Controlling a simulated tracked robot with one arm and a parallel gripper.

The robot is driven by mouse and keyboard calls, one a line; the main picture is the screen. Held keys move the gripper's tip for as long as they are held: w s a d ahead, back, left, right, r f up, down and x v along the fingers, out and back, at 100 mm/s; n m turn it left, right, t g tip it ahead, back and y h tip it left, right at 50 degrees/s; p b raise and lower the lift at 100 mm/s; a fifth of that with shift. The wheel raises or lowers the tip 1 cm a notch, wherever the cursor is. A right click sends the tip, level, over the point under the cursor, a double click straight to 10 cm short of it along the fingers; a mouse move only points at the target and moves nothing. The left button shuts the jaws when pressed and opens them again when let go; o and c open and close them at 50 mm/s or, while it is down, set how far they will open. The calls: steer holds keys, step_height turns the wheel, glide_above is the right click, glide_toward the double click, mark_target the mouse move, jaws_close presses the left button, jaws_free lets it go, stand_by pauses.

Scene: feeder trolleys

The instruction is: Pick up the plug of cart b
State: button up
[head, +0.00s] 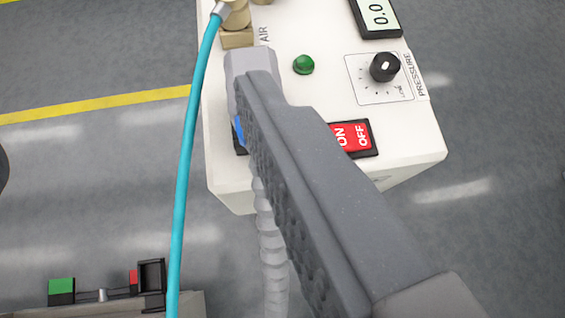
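My gripper (262,90) reaches in from the lower right, over the white control box (418,135). One dark grey finger with a ribbed pad fills the middle of the view. The second finger is not clearly visible, so I cannot tell how wide the gripper is. A light grey block sits at the fingertip; I cannot tell whether it is part of the finger or another thing. A small blue part (239,130), possibly of a plug, peeks out left of the finger. A grey corrugated hose (268,240) runs down below it. No cart b label is visible.
The box carries a brass fitting with a teal hose (188,150), a green lamp (303,64), a pressure knob (385,67), a red ON/OFF switch (362,135) and a display (379,13). A fixture with green and red blocks (61,286) stands lower left. Grey floor surrounds the box.

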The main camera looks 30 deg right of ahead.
mark_target(237, 61)
steer(key=s+d+f+h, duration=0.2)
steer(key=d+f, duration=0.2)
steer(key=f, duration=0.3)
steer(key=shift+m+g, duration=0.3)
steer(key=x, duration=0.7)
steer(key=shift+f+b, duration=0.2)
steer(key=shift+b, duration=0.1)
steer(key=shift+w+d+f, duration=0.2)
steer(key=shift+w, duration=0.45)
steer(key=shift+b+x, duration=0.5)
steer(key=shift+x, duration=2.05)
jaws_close()
